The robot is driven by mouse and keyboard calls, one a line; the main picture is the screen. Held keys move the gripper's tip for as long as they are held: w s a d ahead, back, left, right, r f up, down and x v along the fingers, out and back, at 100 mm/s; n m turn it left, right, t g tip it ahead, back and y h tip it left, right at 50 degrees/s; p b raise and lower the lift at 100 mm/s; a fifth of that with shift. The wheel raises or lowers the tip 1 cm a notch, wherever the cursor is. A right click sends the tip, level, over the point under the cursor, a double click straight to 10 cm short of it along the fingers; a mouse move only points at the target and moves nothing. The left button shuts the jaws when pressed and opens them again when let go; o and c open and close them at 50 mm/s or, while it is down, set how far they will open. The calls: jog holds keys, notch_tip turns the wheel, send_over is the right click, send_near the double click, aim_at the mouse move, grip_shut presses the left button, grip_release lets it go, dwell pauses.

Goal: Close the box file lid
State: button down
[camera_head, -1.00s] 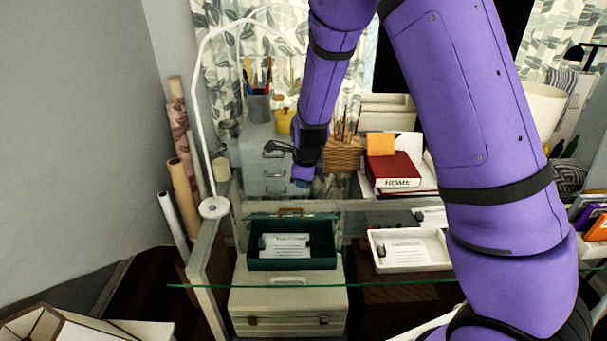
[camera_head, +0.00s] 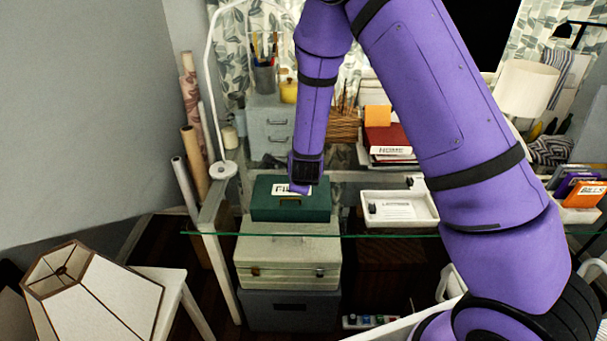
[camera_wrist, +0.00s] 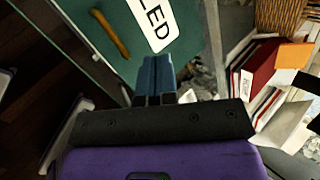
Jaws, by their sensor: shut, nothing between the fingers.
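My gripper (camera_head: 300,187) is at the lid, over the label. In the wrist view the box file's green lid (camera_wrist: 98,45) fills the upper left, with its white label (camera_wrist: 152,20) and brass handle (camera_wrist: 110,34). My gripper's blue fingers (camera_wrist: 155,75) are together and empty, at the lid near the label. Whether they touch it I cannot tell.
The cream case (camera_head: 287,258) stands on a grey box (camera_head: 291,310). A white tray (camera_head: 399,209) is to the right. A red HOME binder (camera_head: 388,140), a wicker basket (camera_head: 343,126) and grey drawers (camera_head: 270,128) stand behind. A lampshade (camera_head: 92,293) is at lower left.

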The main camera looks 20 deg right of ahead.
aim_at(300, 203)
jog(key=f, duration=0.1)
jog(key=s+f, duration=0.1)
jog(key=f, duration=0.1)
jog(key=shift+s+a+f, duration=0.1)
jog(key=shift+s+a, duration=0.1)
jog(key=shift+s, duration=0.1)
jog(key=shift+s+a+f, duration=0.1)
jog(key=shift+s+f, duration=0.1)
jog(key=shift+f, duration=0.4)
jog(key=shift+s+a+f, duration=0.1)
jog(key=shift+s+f, duration=0.05)
jog(key=shift+f, duration=0.45)
